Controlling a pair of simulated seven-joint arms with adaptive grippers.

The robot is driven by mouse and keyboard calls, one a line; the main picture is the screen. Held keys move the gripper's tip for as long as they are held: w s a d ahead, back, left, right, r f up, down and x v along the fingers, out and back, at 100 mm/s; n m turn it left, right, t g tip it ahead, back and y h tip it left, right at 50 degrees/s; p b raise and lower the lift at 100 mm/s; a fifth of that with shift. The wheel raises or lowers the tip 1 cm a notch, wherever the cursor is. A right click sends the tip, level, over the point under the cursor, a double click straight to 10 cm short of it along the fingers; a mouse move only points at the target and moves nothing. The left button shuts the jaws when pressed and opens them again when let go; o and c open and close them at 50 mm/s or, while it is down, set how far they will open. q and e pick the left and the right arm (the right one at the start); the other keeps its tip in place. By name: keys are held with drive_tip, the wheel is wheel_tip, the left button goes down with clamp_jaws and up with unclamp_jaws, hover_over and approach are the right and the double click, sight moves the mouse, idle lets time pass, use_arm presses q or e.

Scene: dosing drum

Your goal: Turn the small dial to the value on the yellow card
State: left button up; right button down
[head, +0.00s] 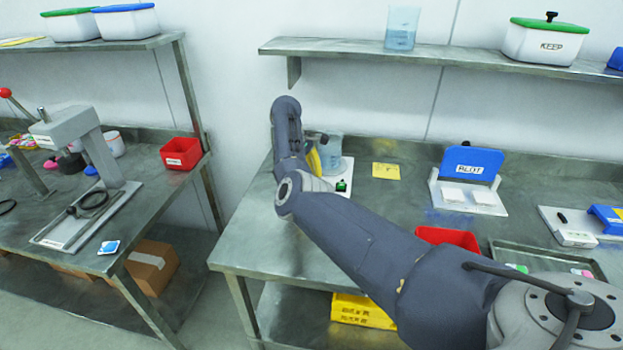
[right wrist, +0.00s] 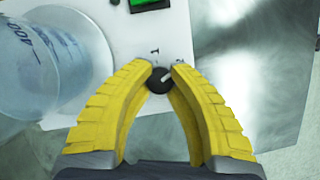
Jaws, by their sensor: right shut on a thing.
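The small dial (right wrist: 160,80) is a dark round knob with a light pointer line, on a white panel (right wrist: 120,40) with marks partly hidden around it. My right gripper (right wrist: 160,78) has its yellow fingers closed on the dial from both sides. In the head view the right arm reaches across the bench to the white device (head: 347,172), and its gripper (head: 314,160) is mostly hidden behind the arm. The yellow card (head: 385,171) lies flat on the bench to the right of the device; its writing is too small to read. My left gripper is not in view.
A clear beaker (right wrist: 45,60) stands on the device close beside the fingers. A green display (right wrist: 150,4) is on the panel. A blue-backed stand (head: 472,163), a red bin (head: 447,238) and a tray (head: 550,258) are farther right. Bench left of the device is clear.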

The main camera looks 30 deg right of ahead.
drive_tip(key=shift+d, duration=0.2)
drive_tip(key=c, duration=1.4)
unclamp_jaws()
drive_tip(key=shift+s+d, duration=0.1)
drive_tip(key=shift+s, duration=0.1)
drive_tip(key=shift+c, duration=0.2)
drive_tip(key=o, duration=0.3)
drive_tip(key=shift+w, duration=0.1)
drive_tip(key=shift+o, duration=0.2)
drive_tip(key=shift+a, duration=0.2)
drive_tip(key=shift+w+r, duration=0.1)
drive_tip(key=v, duration=1.1)
drive_tip(key=shift+r, duration=0.35)
drive_tip(key=shift+a, duration=0.15)
